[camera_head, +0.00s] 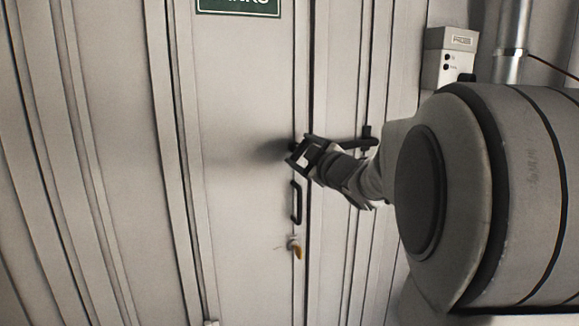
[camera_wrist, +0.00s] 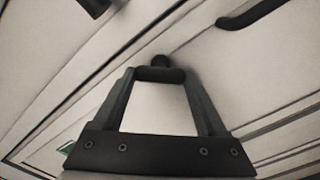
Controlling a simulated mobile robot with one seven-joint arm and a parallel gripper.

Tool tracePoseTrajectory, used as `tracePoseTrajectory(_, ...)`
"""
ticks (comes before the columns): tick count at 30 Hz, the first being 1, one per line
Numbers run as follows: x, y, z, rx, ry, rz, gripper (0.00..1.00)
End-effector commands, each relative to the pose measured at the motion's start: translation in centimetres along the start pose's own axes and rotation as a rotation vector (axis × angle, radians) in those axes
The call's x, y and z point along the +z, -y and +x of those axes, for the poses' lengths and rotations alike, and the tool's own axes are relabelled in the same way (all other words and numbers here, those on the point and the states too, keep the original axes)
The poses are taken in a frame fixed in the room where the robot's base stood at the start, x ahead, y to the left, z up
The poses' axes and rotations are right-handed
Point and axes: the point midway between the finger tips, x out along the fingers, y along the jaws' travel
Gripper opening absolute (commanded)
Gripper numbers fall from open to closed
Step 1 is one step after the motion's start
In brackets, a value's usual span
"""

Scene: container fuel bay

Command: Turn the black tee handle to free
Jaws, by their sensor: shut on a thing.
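The black tee handle (camera_wrist: 161,74) shows in the wrist view as a short dark bar lying across between my fingertips, with its round stem behind it against the pale door. My gripper (camera_wrist: 160,78) is shut on the two ends of this bar. In the head view my gripper (camera_head: 298,153) reaches from the right to the door (camera_head: 245,190), near its seam. There the tee handle is mostly hidden behind the fingers, and its turn angle cannot be made out.
Below my gripper are a black pull handle (camera_head: 296,203) and an orange-tagged item (camera_head: 296,249) on the door. A black lever (camera_head: 358,143) is just right of my gripper. A grey box (camera_head: 449,58) and metal pipe (camera_head: 512,30) are upper right; a green sign (camera_head: 238,6) is above.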

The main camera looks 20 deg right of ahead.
Motion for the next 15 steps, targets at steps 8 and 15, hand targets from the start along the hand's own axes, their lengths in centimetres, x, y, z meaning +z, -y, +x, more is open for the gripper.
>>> tracePoseTrajectory(8, 0.16, 0.40, 0.02, 0.003, -0.004, -0.263, 0.19)
tracePoseTrajectory(15, 0.15, 0.41, 0.03, 0.003, -0.003, -0.472, 0.19)
